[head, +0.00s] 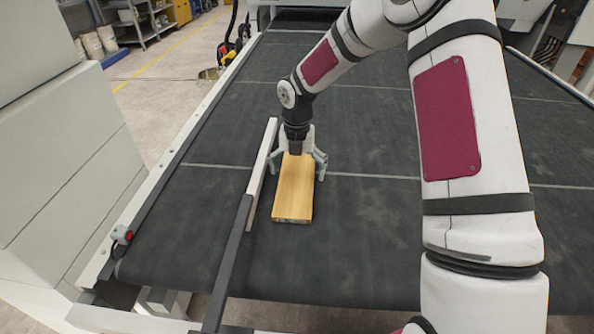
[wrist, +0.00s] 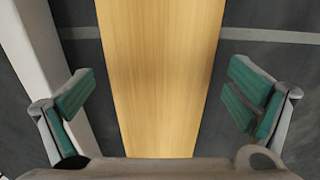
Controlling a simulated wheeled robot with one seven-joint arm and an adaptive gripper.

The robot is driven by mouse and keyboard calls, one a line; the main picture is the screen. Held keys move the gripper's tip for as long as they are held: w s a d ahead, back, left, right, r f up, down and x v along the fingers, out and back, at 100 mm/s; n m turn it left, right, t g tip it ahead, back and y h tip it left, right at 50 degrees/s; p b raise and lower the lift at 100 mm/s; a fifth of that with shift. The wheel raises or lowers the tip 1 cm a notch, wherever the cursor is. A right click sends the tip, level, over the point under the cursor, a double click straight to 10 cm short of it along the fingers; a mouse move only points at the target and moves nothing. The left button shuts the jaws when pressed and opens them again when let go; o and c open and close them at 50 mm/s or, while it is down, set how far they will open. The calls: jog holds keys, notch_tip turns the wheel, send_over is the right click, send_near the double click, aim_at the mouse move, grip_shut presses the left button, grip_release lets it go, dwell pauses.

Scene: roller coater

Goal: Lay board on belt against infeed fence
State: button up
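The wooden board (head: 293,195) lies flat on the dark belt (head: 370,235), long side roughly along the fence. The infeed fence (head: 263,160) is a pale bar just left of the board, joined to a dark bar in front. A narrow strip of belt shows between board and fence. My gripper (head: 298,171) is over the far part of the board, one finger on each side. In the wrist view the board (wrist: 160,80) runs between the spread fingers, with gaps on both sides; the fence (wrist: 55,75) is at the left. The gripper is open and does not touch the board's sides.
A dark bar (head: 229,262) runs from the fence past the belt's near edge. A large pale cabinet (head: 65,150) stands at left. The belt right of the board is clear.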

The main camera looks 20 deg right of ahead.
aim_at(297, 175)
jog(key=shift+r, duration=0.1)
notch_tip(297, 175, up, 11)
jog(key=s+r+m+t+h, duration=0.1)
jog(key=s+r+m+h, duration=0.1)
jog(key=s+r+m, duration=0.75)
jog(key=s+r+m+t+y, duration=0.1)
jog(key=s+r+m+t, duration=0.1)
jog(key=s+m, duration=0.9)
jog(key=s+r+m+t+y, duration=0.1)
jog(key=s+r+m+t, duration=0.1)
jog(key=s+m, duration=0.9)
jog(key=shift+s+r+b, duration=0.35)
jog(key=shift+r+b, duration=0.1)
jog(key=shift+r, duration=0.05)
jog(key=shift+d, duration=0.1)
jog(key=shift+c, duration=0.3)
